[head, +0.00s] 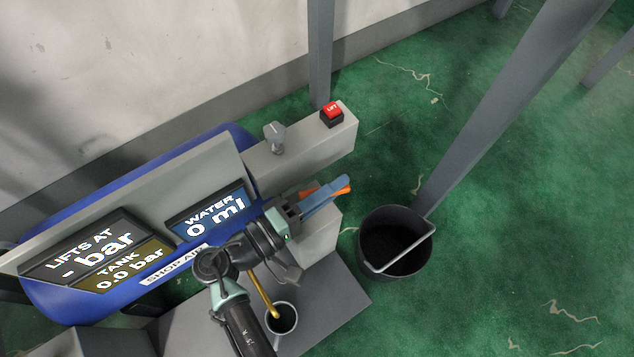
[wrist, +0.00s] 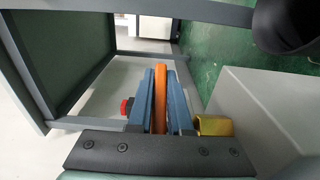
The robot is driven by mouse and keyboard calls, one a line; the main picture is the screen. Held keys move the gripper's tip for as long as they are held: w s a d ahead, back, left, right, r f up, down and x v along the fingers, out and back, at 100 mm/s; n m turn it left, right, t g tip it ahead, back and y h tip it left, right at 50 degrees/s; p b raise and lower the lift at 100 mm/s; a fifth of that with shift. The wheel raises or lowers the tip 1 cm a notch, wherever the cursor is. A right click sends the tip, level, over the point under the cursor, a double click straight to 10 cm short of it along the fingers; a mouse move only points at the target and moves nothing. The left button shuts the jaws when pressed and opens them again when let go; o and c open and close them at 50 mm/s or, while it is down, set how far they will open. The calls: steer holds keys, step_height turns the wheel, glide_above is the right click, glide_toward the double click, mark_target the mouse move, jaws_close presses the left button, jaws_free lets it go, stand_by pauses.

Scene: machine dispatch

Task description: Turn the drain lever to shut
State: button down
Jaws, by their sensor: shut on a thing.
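The drain lever is an orange bar (wrist: 160,95), seen in the wrist view running between my two blue fingers. My gripper (wrist: 160,72) is shut on it, one finger on each side. In the head view my gripper (head: 335,188) is beside the grey machine block, and bits of the orange lever (head: 343,191) show around the blue fingers. The rest of the lever and its pivot are hidden by my gripper. A yellow brass piece (wrist: 213,125) sits just right of the fingers in the wrist view. The water display (head: 212,209) reads 0 ml.
A blue tank (head: 80,308) carries screens reading tank 0.0 bar and lifts at - bar. A grey knob (head: 275,138) and a red LIFT button (head: 332,110) stand on the upper ledge. A grey cup (head: 282,320) is below; a dark bucket (head: 395,268) and post (head: 500,110) stand right.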

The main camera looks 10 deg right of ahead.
steer(key=shift+g, duration=0.3)
steer(key=c, duration=1.1)
jaws_free()
steer(key=shift+s, duration=0.1)
steer(key=p+v, duration=0.2)
steer(key=v, duration=0.4)
steer(key=p+v, duration=0.2)
steer(key=v, duration=0.5)
steer(key=shift+f, duration=0.2)
jaws_close()
steer(key=shift+m, duration=0.3)
